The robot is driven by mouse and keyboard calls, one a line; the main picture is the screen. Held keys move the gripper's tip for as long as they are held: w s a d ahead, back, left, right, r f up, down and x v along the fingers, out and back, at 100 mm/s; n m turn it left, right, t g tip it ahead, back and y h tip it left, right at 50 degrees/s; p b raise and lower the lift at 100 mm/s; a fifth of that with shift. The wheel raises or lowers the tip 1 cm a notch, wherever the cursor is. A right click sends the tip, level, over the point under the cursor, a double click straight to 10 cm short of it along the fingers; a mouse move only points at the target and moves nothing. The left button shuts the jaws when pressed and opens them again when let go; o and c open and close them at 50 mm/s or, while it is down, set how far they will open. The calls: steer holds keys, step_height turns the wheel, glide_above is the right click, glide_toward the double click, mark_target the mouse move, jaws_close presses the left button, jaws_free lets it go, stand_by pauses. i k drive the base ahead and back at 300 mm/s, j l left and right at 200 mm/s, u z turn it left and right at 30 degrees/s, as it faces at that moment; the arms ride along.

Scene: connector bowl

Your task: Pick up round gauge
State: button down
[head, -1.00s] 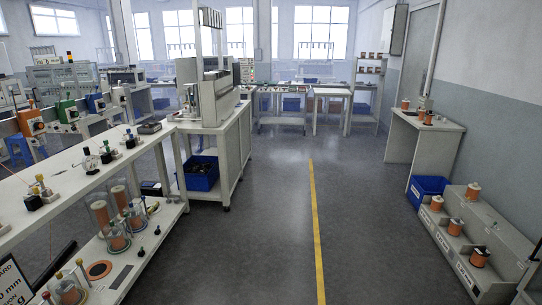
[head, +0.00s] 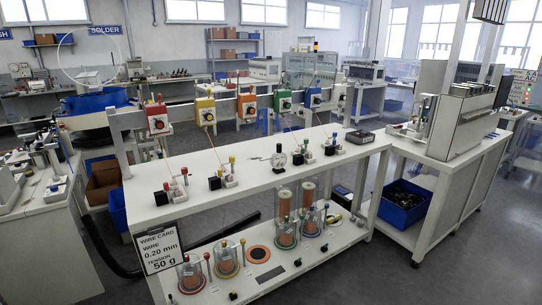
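The round gauge (head: 278,159) looks like a small dial with a pale face and dark rim. It stands on the white top of the long bench (head: 240,187), right of the middle of the head view. A small dark flat item and a thin tool lie close to its left, and small guide blocks (head: 305,155) stand to its right. The gauge is small in the picture, so its markings cannot be read. My gripper is not in view.
Coloured tension boxes (head: 157,116) hang on a rail behind the bench top. Clear cylinders with copper spools (head: 285,220) stand on the lower shelf. A wire card (head: 158,249) hangs at the front left corner. Grey floor (head: 400,275) is free at the front right.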

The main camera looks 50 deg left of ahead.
mark_target(279, 160)
steer(key=i+u, duration=0.6)
steer(key=u, duration=0.2)
steer(key=i+l+u, duration=0.15)
steer(key=i+u, duration=0.25)
steer(key=i+l+u, duration=0.15)
steer(key=u, duration=0.25)
